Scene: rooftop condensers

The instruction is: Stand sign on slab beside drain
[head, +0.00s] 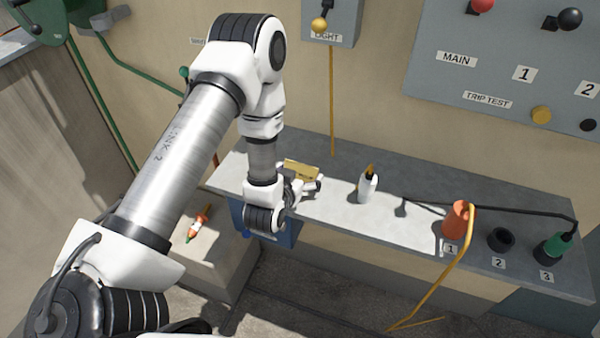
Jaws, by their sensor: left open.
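A small yellow piece (301,169), which may be the sign, is at the left part of the grey shelf, right beside my left gripper. My left gripper (312,186) is open above the shelf, its fingers close to the yellow piece; I cannot tell whether they touch it. The wrist hides part of this area. A pale concrete slab (215,255) lies below the shelf at the left, with a small orange, white and green item (199,223) on it. I cannot make out a drain. My right gripper is not in view.
A blue bin (285,238) is under the shelf.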

